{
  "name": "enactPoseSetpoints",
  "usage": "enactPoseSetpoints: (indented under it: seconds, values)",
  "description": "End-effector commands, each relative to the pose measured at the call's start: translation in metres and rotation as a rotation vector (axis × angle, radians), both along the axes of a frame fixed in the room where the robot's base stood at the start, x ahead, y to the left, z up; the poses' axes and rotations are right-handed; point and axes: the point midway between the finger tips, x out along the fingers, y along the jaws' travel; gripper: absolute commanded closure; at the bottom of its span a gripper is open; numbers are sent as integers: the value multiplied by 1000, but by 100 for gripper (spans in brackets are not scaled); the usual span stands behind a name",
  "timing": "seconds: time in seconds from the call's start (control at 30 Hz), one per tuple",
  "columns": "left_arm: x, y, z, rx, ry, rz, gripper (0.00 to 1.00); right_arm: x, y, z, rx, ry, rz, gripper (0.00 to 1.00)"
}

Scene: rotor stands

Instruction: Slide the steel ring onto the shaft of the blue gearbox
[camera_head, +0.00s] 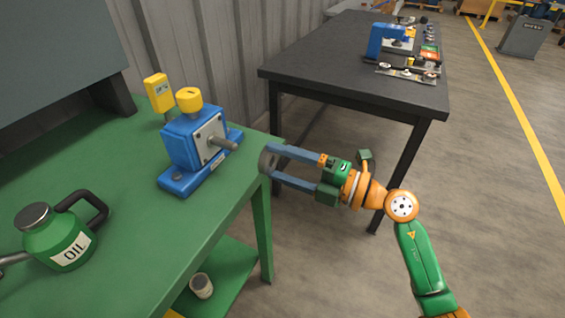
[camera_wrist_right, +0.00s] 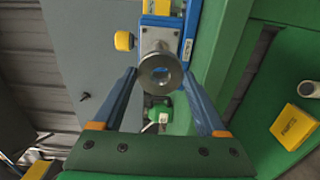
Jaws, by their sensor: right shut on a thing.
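The blue gearbox (camera_head: 182,148) stands on the green bench, with a yellow cap on top and a grey front plate. Its steel shaft (camera_head: 224,143) points right, towards my right gripper (camera_head: 269,162). That gripper is shut on the steel ring (camera_head: 264,161), held between its fingertips just past the bench edge. The ring is apart from the shaft tip, slightly lower in the picture. In the right wrist view the ring (camera_wrist_right: 160,88) faces the camera in front of the gearbox plate (camera_wrist_right: 171,38) and hides most of the shaft. My left gripper is out of view.
A green oil can (camera_head: 62,238) stands at the bench's front left. A yellow device (camera_head: 159,93) stands behind the gearbox. A dark table (camera_head: 330,75) with a blue device (camera_head: 387,41) and parts is at the back. A small can (camera_head: 201,286) sits on the lower shelf.

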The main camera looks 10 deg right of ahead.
Motion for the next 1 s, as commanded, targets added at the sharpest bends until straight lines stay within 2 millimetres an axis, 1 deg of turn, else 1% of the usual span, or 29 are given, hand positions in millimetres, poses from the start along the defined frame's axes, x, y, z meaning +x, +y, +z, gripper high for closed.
enactPoseSetpoints:
  seconds: [0.17,0.83,1.0]
  values:
    - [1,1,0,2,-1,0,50,3,4,0,1,-1,-1,74]
    - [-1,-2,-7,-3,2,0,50,31,42,-1,3,0,0,74]
    - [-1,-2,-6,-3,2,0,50,30,40,0,1,1,-1,74]
